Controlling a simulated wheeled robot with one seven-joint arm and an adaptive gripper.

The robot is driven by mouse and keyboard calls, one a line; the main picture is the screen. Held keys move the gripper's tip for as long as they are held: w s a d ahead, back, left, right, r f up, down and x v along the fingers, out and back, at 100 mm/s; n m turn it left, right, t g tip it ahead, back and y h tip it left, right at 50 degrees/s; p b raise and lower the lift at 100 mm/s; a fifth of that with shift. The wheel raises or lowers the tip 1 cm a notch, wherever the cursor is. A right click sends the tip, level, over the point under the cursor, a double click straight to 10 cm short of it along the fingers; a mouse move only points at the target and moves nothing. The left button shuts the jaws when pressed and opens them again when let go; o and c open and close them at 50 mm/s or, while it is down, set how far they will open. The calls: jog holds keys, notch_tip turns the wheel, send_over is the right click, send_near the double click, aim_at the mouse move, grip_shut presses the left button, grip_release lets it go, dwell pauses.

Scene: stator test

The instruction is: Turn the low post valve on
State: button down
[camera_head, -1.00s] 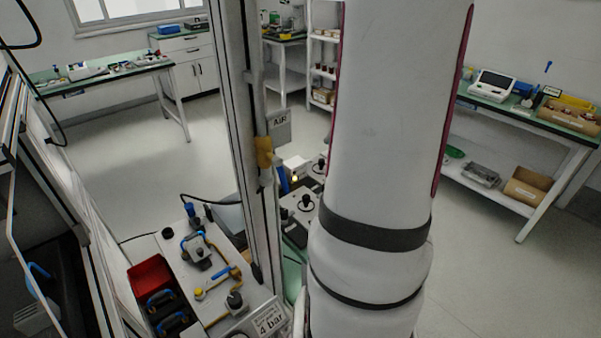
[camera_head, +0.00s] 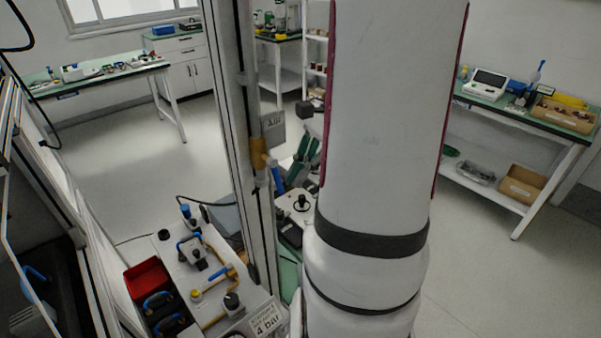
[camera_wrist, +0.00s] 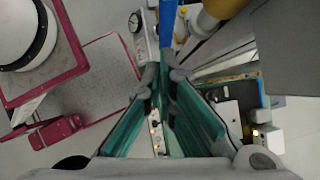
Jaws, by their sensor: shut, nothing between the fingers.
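The low post valve (camera_head: 258,150) is a brass body on the tall grey post, beside the AIR sign (camera_head: 272,131). Its blue handle (camera_head: 278,180) hangs downward, slightly slanted, close to the post. In the wrist view the blue handle (camera_wrist: 167,22) shows just beyond the fingertips, with the brass body (camera_wrist: 208,20) to its right. My gripper (camera_head: 293,180) has green fingers and is just right of the handle. In the wrist view my gripper (camera_wrist: 164,72) is shut and empty, its tips close to the handle. Whether they touch it I cannot tell.
The post (camera_head: 237,150) stands close left of my gripper. A panel with blue-handled fittings (camera_head: 205,265), a red bin (camera_head: 148,278) and a 4 bar sign (camera_head: 267,318) are at lower left. A white unit with a black knob (camera_head: 302,203) is below my gripper. Open floor lies at right.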

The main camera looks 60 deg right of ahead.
jog(key=shift+w+a+f+t+y+p, duration=0.1)
jog(key=shift+a+f+t+y+p, duration=0.2)
jog(key=shift+y, duration=0.35)
jog(key=shift+w+a+f+t+y+p, duration=0.1)
jog(key=shift+a+f+y+p, duration=0.2)
jog(key=shift+y, duration=0.35)
